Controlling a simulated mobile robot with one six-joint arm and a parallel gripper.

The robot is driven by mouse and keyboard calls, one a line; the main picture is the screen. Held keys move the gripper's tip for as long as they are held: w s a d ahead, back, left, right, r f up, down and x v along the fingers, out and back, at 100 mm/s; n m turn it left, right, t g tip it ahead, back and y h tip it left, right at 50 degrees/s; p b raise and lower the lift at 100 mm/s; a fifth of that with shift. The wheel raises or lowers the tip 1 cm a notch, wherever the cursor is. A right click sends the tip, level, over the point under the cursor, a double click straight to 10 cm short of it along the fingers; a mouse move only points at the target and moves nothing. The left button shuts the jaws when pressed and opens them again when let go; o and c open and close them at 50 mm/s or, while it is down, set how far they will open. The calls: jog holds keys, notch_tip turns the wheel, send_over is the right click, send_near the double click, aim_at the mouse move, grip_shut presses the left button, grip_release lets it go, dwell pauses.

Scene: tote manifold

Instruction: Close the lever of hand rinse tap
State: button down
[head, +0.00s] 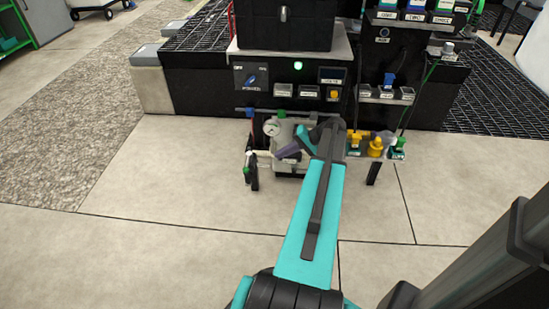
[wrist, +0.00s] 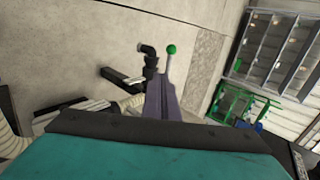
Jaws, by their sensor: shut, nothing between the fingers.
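In the wrist view, a small tap (wrist: 150,62) with a dark elbow and body stands just past my fingertips. Its pale lever (wrist: 167,66) ends in a green ball. I take this as the hand rinse tap, but no label on it is legible.
A round gauge (head: 271,128) and pale manifold body sit behind my gripper. Yellow valves (head: 376,147) stand to the right. A black control panel (head: 262,78) rises behind. The floor (head: 150,190) left of the manifold is clear.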

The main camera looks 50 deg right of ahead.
jog(key=b, duration=0.4)
send_near(248, 162)
notch_tip(248, 162, down, 5)
jog(key=w+a, duration=0.1)
jog(key=a, duration=0.2)
jog(key=shift+w+a+r, duration=0.15)
jog(key=shift+w+r, duration=0.05)
jog(key=shift+w, duration=0.75)
